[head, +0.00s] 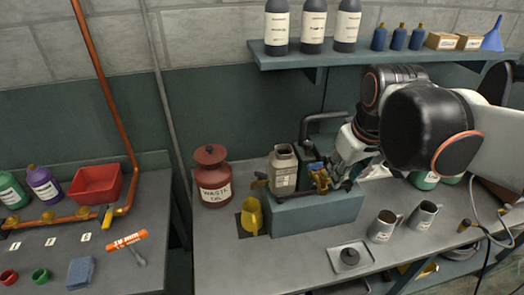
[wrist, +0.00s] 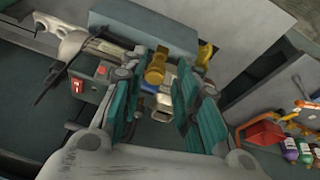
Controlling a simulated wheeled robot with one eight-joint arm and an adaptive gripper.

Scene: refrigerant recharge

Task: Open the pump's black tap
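The pump (head: 312,160) is a dark body with a black carrying handle, on a blue-grey block (head: 310,212) on the middle bench. A brass fitting (head: 320,180) shows at its front; it also shows in the wrist view (wrist: 155,68). The pump's red switch (wrist: 77,86) is left of my fingers there. I cannot clearly pick out the black tap; it may be hidden by my gripper or the fitting. My gripper (wrist: 163,76) is open, its teal-padded fingers apart on either side of the brass fitting. Contact cannot be told. In the head view my gripper (head: 345,160) is close beside the pump.
A labelled grey can (head: 283,172) stands left of the pump, with a yellow jug (head: 251,216) and a red waste oil can (head: 213,183). Two metal mugs (head: 383,226) (head: 424,214) and a tray (head: 337,262) stand right and in front. A bottle shelf (head: 350,57) hangs above.

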